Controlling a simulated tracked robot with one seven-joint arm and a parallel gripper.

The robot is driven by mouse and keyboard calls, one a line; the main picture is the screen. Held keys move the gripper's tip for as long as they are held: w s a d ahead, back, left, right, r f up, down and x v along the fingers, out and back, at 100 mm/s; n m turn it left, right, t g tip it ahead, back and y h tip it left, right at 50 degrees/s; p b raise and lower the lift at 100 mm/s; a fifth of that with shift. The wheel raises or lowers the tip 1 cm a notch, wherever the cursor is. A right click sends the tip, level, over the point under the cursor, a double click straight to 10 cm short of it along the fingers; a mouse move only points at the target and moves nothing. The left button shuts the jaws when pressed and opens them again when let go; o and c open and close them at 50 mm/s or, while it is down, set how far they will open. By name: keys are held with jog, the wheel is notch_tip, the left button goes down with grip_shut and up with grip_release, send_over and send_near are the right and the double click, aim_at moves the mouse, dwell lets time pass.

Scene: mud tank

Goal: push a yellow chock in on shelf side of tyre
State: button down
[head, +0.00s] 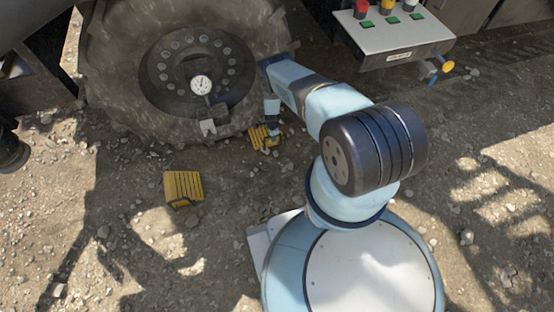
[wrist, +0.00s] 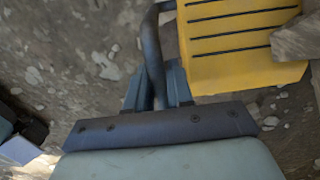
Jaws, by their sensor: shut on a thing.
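The big muddy tyre (head: 115,88) stands at the upper left in the head view. One yellow chock (head: 262,138) lies on the ground at the tyre's lower right, on the side toward the shelf (head: 400,38). My gripper (head: 273,127) is down at this chock. In the wrist view my gripper (wrist: 160,88) is shut on a dark bent bar (wrist: 151,50), which looks like the chock's handle. The ribbed yellow chock (wrist: 235,45) fills the upper right there. A brown block, perhaps tyre tread, overlaps its right edge. Whether the chock touches the tyre is unclear.
A second yellow chock (head: 183,188) lies on open gravel left of my arm. A round gauge (head: 201,85) sits at the wheel hub. The shelf carries coloured knobs, and a yellow-ended valve (head: 447,66) hangs below it. Stony ground at front left is mostly free.

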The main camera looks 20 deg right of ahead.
jog(key=shift+w, duration=3.05)
jog(key=shift+a, duration=0.2)
jog(key=shift+a, duration=0.85)
jog(key=c, duration=0.6)
grip_release()
jog(key=shift+s, duration=0.1)
notch_tip(320, 180, up, 10)
